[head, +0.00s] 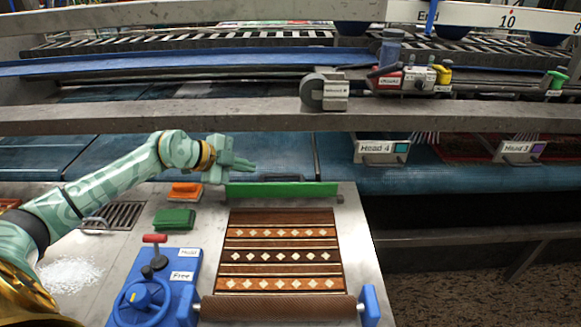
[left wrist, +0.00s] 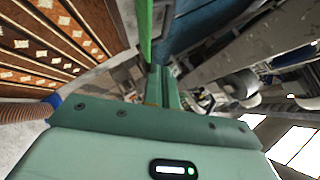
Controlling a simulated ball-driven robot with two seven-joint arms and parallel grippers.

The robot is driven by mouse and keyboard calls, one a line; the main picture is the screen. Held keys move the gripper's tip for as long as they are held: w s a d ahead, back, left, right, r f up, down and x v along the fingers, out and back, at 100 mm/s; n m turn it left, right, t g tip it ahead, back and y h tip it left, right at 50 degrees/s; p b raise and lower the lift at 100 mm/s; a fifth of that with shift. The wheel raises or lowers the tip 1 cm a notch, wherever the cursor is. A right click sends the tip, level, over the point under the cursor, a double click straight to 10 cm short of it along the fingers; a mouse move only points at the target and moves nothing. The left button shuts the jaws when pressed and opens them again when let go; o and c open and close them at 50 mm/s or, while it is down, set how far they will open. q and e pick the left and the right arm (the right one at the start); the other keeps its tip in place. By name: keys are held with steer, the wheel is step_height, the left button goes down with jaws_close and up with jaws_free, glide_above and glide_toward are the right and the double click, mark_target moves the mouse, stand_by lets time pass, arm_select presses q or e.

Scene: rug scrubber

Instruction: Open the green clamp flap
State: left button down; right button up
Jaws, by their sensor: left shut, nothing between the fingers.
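The green clamp flap (head: 283,190) is a long bar lying across the far end of the patterned rug (head: 282,255). A dark handle (head: 282,177) shows along its back edge. My left gripper (head: 248,167) is shut and empty, just above and behind the left part of the flap. Whether it touches the flap I cannot tell. In the left wrist view the shut fingers (left wrist: 162,88) point away, and a green edge, likely the flap (left wrist: 146,30), shows beside their tips. My right gripper is not in view.
A blue control box (head: 187,262) with a wheel and red-topped lever stands left of the rug. An orange brush (head: 185,191) and a green brush (head: 174,219) lie beside the flap's left end. A grey rail (head: 200,118) crosses behind my gripper.

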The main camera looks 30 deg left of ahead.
arm_select(q)
steer(key=n+b, duration=0.1)
steer(key=b, duration=0.4)
glide_toward(285, 175)
steer(key=x, duration=0.2)
steer(key=d+x, duration=0.1)
steer(key=x, duration=0.2)
steer(key=shift+s, duration=0.15)
steer(key=shift+w+a+f, duration=0.25)
steer(key=shift+w+f, duration=0.1)
steer(key=shift+w, duration=0.05)
